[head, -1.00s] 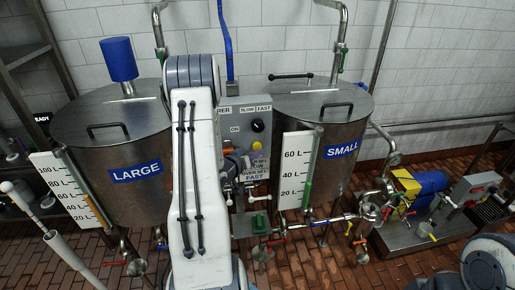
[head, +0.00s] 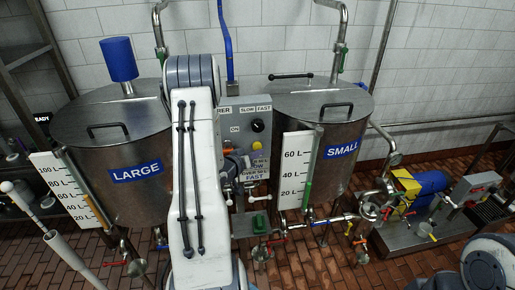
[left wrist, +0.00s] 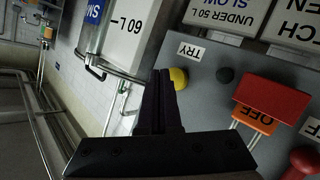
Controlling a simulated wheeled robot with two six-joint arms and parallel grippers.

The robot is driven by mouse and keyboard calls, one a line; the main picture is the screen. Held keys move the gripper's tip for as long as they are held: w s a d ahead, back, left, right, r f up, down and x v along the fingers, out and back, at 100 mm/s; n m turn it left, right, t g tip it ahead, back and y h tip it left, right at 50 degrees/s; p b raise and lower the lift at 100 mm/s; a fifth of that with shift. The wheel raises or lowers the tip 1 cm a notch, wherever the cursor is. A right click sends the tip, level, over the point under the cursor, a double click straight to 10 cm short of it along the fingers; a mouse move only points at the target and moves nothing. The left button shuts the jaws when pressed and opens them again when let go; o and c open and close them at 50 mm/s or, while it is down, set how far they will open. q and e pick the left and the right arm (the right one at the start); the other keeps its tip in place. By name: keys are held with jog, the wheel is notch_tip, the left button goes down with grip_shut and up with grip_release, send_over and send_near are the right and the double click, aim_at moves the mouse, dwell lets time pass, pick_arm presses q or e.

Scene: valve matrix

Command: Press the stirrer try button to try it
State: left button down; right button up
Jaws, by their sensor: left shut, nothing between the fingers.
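The stirrer panel (head: 228,113) is a grey box between the two steel tanks. In the left wrist view, a yellow round button (left wrist: 179,78) sits on the grey panel face beside a white TRY label (left wrist: 192,51). My left gripper (left wrist: 161,75) is shut and empty, its tips just left of the yellow button. I cannot tell whether they touch it. In the head view, my left arm hides part of the panel, and the gripper is in front of its lower part. My right gripper is not in view.
The LARGE tank (head: 115,200) and SMALL tank (head: 345,120) flank the panel. A pump (head: 430,184) stands at right.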

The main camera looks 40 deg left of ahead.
pick_arm(q)
jog(key=shift+w+a, duration=0.1)
jog(key=shift+a, duration=0.05)
jog(key=shift+w+a, duration=0.2)
dwell(0.3)
jog(key=shift+w+a, duration=0.3)
jog(key=shift+a, duration=0.1)
dwell(0.8)
dwell(0.3)
jog(key=shift+s+d, duration=0.6)
jog(key=shift+d, duration=0.1)
jog(key=shift+s+d+b, duration=0.3)
jog(key=shift+s+d, duration=0.5)
jog(key=shift+d, duration=0.2)
jog(key=shift+s+d+b, duration=0.25)
jog(key=shift+s+d, duration=0.55)
jog(key=shift+d, duration=0.15)
